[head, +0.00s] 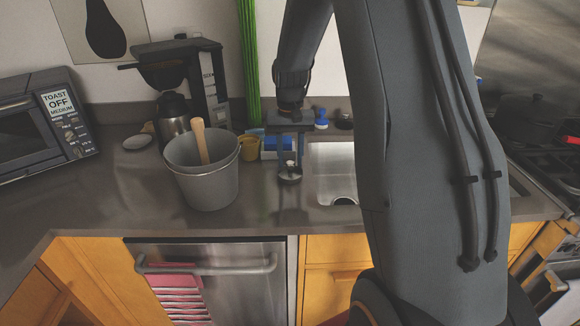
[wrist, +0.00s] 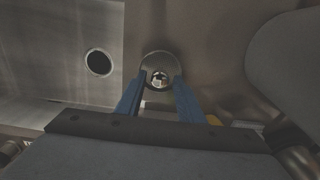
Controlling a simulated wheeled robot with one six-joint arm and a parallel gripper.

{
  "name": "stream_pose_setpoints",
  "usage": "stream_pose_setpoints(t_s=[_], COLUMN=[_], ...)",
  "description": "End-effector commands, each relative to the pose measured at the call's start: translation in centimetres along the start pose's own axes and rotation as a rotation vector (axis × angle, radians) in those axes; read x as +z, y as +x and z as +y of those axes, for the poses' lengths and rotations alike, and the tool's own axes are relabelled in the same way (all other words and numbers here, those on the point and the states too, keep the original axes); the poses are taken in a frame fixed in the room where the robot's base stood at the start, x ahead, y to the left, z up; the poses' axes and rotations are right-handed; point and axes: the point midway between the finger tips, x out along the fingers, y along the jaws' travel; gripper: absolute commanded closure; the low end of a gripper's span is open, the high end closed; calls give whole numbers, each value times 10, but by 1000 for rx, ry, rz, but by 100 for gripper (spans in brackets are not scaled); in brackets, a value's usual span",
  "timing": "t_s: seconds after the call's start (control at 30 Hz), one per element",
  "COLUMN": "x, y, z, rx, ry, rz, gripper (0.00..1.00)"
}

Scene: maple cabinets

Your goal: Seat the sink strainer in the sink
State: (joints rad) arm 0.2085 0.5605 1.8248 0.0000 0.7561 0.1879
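The sink strainer (head: 290,177) is a small round metal disc with a raised centre. It appears to lie on the dark counter just left of the sink (head: 336,190). My gripper (head: 290,168) points down right above it, its two blue fingers apart. In the wrist view the strainer (wrist: 159,62) shows between and just beyond the fingertips of my gripper (wrist: 160,77), with a gap on each side of its centre knob. I cannot tell whether the fingertips touch the disc. The dark round drain hole (wrist: 99,62) is left of the strainer in the wrist view. My arm hides much of the sink in the head view.
A grey bucket (head: 205,187) with a wooden handle stands left of the strainer. A coffee maker (head: 205,85) and toaster oven (head: 45,122) are further left. The front counter is clear.

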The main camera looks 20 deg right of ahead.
Motion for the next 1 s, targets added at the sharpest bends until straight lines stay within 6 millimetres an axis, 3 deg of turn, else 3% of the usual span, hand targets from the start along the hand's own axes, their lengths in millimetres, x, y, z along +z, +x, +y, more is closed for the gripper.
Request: stream_pose_setpoints(t_s=[0.2, 0.6, 0.73, 1.0], x=[0, 0, 0, 1], y=[0, 0, -2, -43], z=[0, 0, 0, 0], rx=[0, 0, 0, 0], ry=[0, 0, 0, 0], rz=[0, 0, 0, 2], gripper=[66, 99, 100, 100])
